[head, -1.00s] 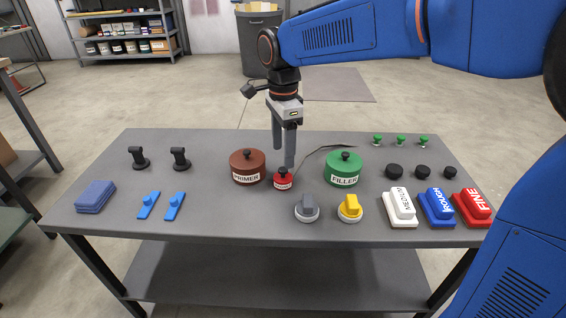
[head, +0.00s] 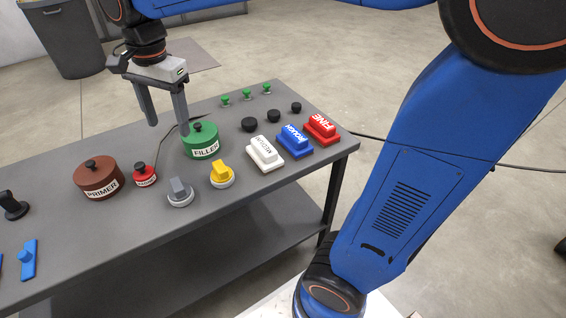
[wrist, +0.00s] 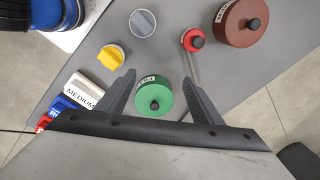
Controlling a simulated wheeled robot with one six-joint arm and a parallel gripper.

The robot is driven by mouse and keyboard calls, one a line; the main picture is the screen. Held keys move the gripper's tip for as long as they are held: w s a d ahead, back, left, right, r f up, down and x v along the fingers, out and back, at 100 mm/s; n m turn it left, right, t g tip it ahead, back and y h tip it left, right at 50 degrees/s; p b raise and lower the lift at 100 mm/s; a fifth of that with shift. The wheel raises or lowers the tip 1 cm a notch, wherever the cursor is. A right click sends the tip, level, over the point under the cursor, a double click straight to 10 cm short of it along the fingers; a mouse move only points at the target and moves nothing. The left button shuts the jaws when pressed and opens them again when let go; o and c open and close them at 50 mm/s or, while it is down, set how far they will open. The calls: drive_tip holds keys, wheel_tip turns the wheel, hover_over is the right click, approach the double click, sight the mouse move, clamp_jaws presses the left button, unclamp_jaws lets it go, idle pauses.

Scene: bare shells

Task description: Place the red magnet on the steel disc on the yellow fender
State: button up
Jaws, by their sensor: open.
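The red magnet (head: 144,177) is most likely the small red round piece with a black knob and a white label, upright on the grey bench. It also shows in the wrist view (wrist: 192,45). No yellow fender or steel disc shows in these frames.
The brown PRIMER tin (head: 97,180) and green FILLER tin (head: 201,140) flank the red piece. Grey (head: 179,192) and yellow (head: 222,174) knobbed pieces stand in front. White (head: 265,153), blue (head: 295,140) and red (head: 321,128) labelled blocks stand right. Floor right is open.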

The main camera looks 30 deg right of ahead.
drive_tip(key=s+d+f+n+t, duration=0.1)
drive_tip(key=s+d+f+n, duration=0.3)
drive_tip(key=s+d, duration=0.5)
drive_tip(key=s+d+f+n+t, duration=0.2)
drive_tip(key=s+d+f+n, duration=0.3)
drive_tip(key=s+d, duration=0.4)
drive_tip(key=shift+s+d+n+t+h, duration=0.3)
drive_tip(key=shift+d+n, duration=0.2)
drive_tip(key=shift+n, duration=0.1)
drive_tip(key=shift+o, duration=0.5)
drive_tip(key=shift+s+d+f, duration=0.2)
drive_tip(key=shift+s+f, duration=0.1)
drive_tip(key=shift+f, duration=0.1)
